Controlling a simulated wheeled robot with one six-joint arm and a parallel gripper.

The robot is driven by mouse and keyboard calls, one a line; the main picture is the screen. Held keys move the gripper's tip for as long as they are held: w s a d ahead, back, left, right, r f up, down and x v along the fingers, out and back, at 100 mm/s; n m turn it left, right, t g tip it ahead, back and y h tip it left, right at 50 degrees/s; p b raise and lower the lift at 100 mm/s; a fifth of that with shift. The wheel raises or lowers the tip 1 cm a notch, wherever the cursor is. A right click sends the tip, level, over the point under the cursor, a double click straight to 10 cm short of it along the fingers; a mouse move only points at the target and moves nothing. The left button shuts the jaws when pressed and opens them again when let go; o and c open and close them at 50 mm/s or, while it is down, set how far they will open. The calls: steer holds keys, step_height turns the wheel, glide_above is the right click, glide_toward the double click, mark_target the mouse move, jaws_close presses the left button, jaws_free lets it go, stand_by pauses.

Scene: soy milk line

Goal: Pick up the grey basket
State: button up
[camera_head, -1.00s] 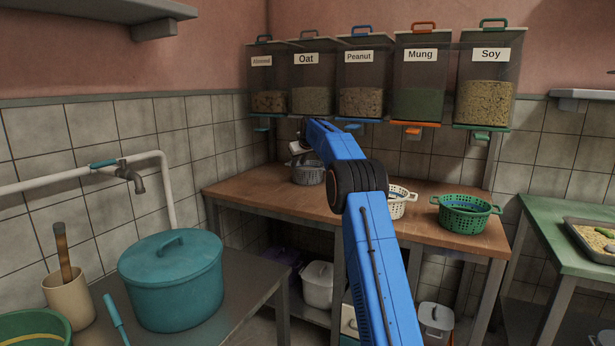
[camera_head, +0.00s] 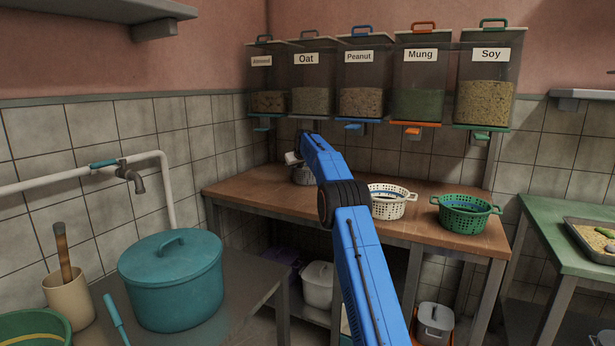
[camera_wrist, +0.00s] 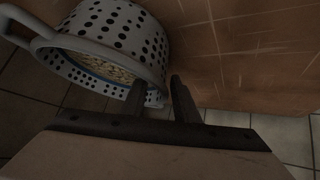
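The grey basket (camera_head: 304,176) stands at the left end of the wooden counter, mostly hidden behind my arm in the head view. In the wrist view the perforated basket (camera_wrist: 122,35) fills the upper left, with a loop handle at its left and pale grains inside. My gripper (camera_wrist: 157,84) is open at the basket's right side. One finger overlaps the basket's opening and the other is outside its wall, with the rim showing between them. I cannot tell whether either finger touches it. In the head view only a pale part of the gripper (camera_head: 292,158) shows.
A white basket (camera_head: 388,203) and a green basket (camera_head: 465,213) stand to the right on the wooden counter (camera_head: 260,194). Labelled grain dispensers (camera_head: 362,85) hang above it. A teal pot (camera_head: 172,280) stands on the nearer left table.

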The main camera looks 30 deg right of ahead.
jaws_close()
steer(key=shift+r, duration=0.1)
stand_by(1.3)
